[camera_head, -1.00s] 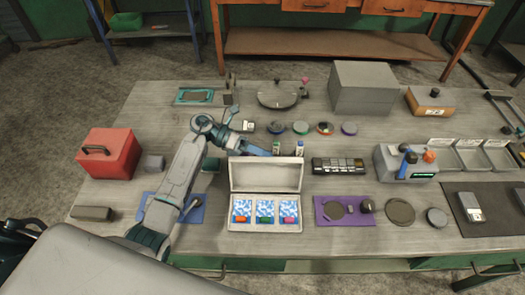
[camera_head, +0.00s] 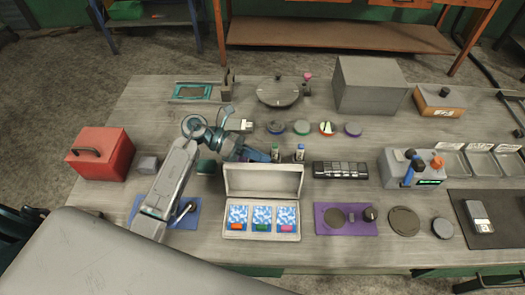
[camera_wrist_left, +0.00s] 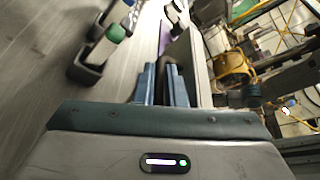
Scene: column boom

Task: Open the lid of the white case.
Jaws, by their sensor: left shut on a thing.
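The white case (camera_head: 262,237) stands on the bench in the middle of the head view. Its lid (camera_head: 263,181) stands up at the back edge, and three blue-and-white packs (camera_head: 262,217) show inside. My left gripper (camera_head: 263,157) is behind the lid's upper left part, its fingertips partly hidden. In the left wrist view its two blue fingers (camera_wrist_left: 161,72) are close together, alongside a pale panel (camera_wrist_left: 190,62) that looks like the lid. It is shut on the lid, though the contact itself is hard to see. My right gripper is not in view.
Two small vials (camera_head: 300,153) stand just behind the lid; a black box (camera_head: 340,170) and a purple mat (camera_head: 346,228) lie to the right. A red box (camera_head: 100,160) and a blue mat (camera_head: 185,213) are on the left. Several round discs (camera_head: 302,128) lie further back.

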